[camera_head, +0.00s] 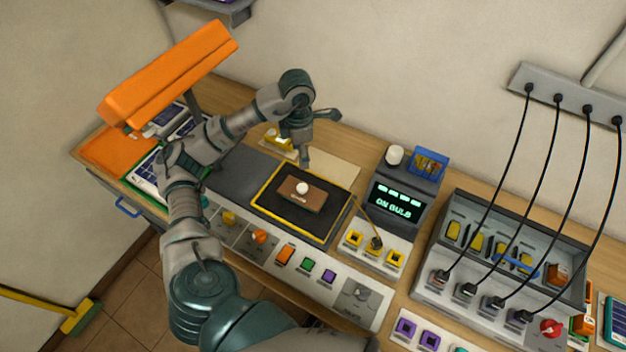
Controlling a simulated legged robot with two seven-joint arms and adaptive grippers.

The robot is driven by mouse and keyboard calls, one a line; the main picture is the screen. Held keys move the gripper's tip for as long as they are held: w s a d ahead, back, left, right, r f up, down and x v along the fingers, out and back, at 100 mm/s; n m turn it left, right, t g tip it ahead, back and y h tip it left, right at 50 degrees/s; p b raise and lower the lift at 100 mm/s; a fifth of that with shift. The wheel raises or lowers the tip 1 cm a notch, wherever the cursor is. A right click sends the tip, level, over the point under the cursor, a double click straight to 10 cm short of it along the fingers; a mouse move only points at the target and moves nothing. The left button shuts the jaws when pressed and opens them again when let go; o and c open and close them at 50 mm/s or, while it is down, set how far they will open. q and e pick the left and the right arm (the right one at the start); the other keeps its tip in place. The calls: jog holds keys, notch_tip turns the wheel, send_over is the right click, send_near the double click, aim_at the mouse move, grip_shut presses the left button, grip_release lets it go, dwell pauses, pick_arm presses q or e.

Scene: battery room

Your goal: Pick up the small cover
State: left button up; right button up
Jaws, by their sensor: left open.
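The small cover (312,199), a brown rectangular piece with a round white knob on top, lies flat on a dark square pad (275,205) with a yellow border. My left gripper (321,140) is open and empty. In the picture it is just above the pad's far edge, with one finger pointing down toward the cover and the other out to the right. It is apart from the cover. My right gripper is not in view.
A display box (399,201) and a panel of yellow sockets (375,249) stand right of the pad. A grey rack with black cables (500,260) is farther right. An orange lamp (170,75) overhangs the left end. Coloured switches (285,254) line the front.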

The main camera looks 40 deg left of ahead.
pick_arm(q)
send_over(302, 186)
notch_tip(302, 186, down, 5)
notch_tip(302, 186, down, 7)
jog(key=shift+s+f, duration=0.1)
jog(key=shift+s, duration=0.05)
notch_tip(302, 186, down, 4)
jog(key=shift+d+f+p, duration=0.1)
jog(key=shift+p, duration=0.25)
jog(key=shift+f, duration=0.45)
grip_shut()
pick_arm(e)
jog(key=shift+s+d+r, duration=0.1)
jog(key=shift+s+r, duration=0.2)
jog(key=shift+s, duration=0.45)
